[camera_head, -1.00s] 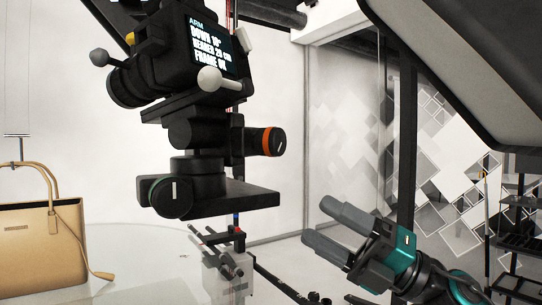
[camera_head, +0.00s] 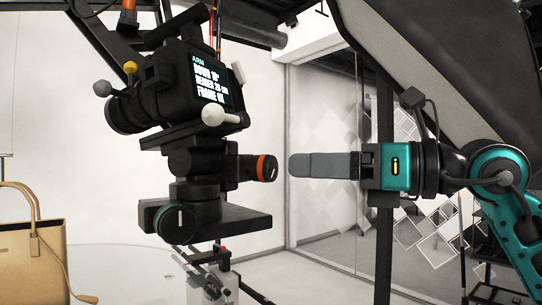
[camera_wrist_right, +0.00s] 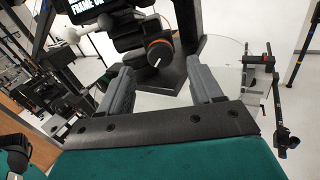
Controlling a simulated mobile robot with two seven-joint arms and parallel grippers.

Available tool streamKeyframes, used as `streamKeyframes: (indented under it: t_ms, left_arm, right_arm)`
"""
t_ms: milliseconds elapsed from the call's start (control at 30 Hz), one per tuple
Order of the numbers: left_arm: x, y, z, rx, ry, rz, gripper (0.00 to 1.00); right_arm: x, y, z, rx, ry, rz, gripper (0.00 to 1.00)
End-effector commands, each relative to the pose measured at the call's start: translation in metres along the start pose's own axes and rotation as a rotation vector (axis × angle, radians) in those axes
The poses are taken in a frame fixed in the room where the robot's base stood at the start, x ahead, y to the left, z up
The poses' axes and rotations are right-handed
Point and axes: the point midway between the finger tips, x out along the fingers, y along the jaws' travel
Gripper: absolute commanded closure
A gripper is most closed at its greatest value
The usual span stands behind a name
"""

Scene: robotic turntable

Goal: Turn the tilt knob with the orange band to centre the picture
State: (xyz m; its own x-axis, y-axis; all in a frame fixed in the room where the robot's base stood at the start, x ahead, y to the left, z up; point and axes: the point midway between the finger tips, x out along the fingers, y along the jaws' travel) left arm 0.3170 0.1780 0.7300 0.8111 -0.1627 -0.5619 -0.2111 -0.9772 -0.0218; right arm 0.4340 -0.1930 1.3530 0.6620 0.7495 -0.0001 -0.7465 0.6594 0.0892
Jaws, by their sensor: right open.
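The black tilt knob with the orange band (camera_head: 265,168) sticks out to the right from the black head under the camera (camera_head: 180,85). A pale mark line shows on its face in the right wrist view (camera_wrist_right: 158,52). My right gripper (camera_head: 294,166) lies level at the knob's height, fingers pointing left at it, with a small gap in the head view. In the right wrist view its open fingers (camera_wrist_right: 158,72) stand apart on either side of the knob's line, with nothing between them. The camera's screen (camera_head: 210,82) shows white text lines, too small to read surely. My left gripper is not in view.
A second knob with a green band (camera_head: 171,222) sits lower on the head, by a black plate (camera_head: 232,222). A white-tipped handle (camera_head: 214,115) juts out above the orange-banded knob. A tan handbag (camera_head: 32,255) stands on the round glass table (camera_head: 125,265).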

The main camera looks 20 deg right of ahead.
Motion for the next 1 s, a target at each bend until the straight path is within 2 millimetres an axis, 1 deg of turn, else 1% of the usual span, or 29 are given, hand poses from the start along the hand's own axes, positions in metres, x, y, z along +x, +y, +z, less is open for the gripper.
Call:
streamKeyframes:
  t_ms: [33, 200, 300, 400, 533, 767, 1000]
  left_arm:
    - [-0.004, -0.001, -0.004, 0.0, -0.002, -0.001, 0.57]
    - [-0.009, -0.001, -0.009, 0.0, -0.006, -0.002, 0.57]
    - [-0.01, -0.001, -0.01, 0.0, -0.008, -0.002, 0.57]
    - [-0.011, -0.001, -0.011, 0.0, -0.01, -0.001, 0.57]
    - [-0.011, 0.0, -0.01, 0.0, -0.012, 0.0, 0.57]
    - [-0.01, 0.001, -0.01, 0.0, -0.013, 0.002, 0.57]
    - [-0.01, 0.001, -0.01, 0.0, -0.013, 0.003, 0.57]
  right_arm:
    - [0.012, 0.001, 0.004, 0.003, -0.001, 0.005, 0.35]
    - [0.043, 0.001, 0.003, 0.004, -0.001, 0.005, 0.35]
    - [0.056, 0.0, 0.002, 0.004, -0.002, 0.002, 0.35]
    - [0.064, 0.0, 0.001, 0.004, -0.001, 0.001, 0.35]
    - [0.069, 0.0, 0.0, 0.003, 0.0, 0.0, 0.35]
    - [0.069, 0.0, -0.001, 0.003, 0.0, 0.0, 0.35]
    - [0.069, 0.0, 0.0, 0.003, 0.0, 0.0, 0.58]
